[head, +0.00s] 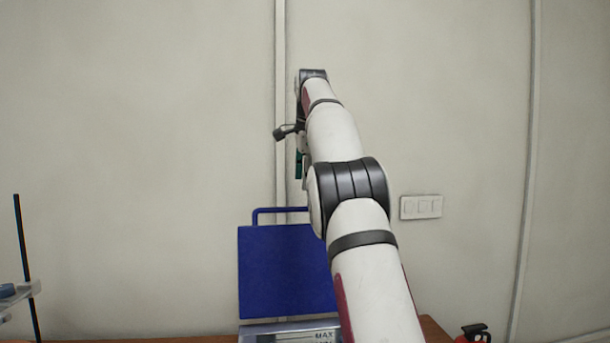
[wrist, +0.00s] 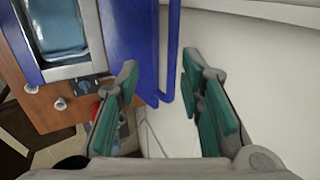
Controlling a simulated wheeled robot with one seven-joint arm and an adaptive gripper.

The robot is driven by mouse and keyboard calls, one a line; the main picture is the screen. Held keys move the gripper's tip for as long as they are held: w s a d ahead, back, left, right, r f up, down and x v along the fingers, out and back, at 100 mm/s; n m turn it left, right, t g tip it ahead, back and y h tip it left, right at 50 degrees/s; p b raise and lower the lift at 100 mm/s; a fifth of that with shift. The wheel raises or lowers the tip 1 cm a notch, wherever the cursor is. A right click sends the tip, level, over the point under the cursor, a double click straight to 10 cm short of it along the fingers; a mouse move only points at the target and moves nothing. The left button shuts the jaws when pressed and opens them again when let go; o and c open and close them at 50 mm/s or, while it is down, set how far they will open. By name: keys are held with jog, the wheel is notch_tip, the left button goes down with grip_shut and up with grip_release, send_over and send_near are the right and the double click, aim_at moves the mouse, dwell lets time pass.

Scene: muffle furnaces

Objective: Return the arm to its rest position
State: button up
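My arm stretches forward and up in the head view, its far end in front of the wall. My gripper (wrist: 165,110) shows in the wrist view with its two green-padded fingers spread wide apart. Nothing is held between the fingers. In the head view the gripper is mostly hidden behind the arm; only a bit of green pad and a dark part show. In the wrist view, the blue furnace door (wrist: 130,40) with its bar handle (wrist: 172,55) lies beyond the fingertips. I cannot tell whether the fingers touch the handle. The blue door also shows in the head view (head: 283,272).
The furnace body (head: 290,331) stands on a wooden table (head: 433,330). A black rod (head: 26,265) stands at the left, and a red extinguisher-like object (head: 474,333) is at the lower right. A switch plate (head: 421,207) is on the wall. The space left of the arm looks clear.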

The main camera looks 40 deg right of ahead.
jog(key=shift+s+a+r, duration=0.1)
jog(key=shift+r, duration=0.15)
dwell(0.5)
jog(key=s+a+f+n+y, duration=0.1)
jog(key=s+a+n, duration=0.55)
jog(key=a, duration=0.45)
jog(key=s+a+f+n+y, duration=0.1)
jog(key=s+a+n, duration=0.6)
jog(key=a, duration=0.4)
jog(key=s+a+f+n, duration=0.5)
jog(key=s+f, duration=0.4)
jog(key=s, duration=0.2)
jog(key=s+a+f+n, duration=0.6)
jog(key=s+f, duration=0.4)
jog(key=shift+s+a+f+t+y, duration=0.15)
jog(key=shift+s+a+t+y, duration=0.15)
jog(key=shift+s+a+y, duration=0.1)
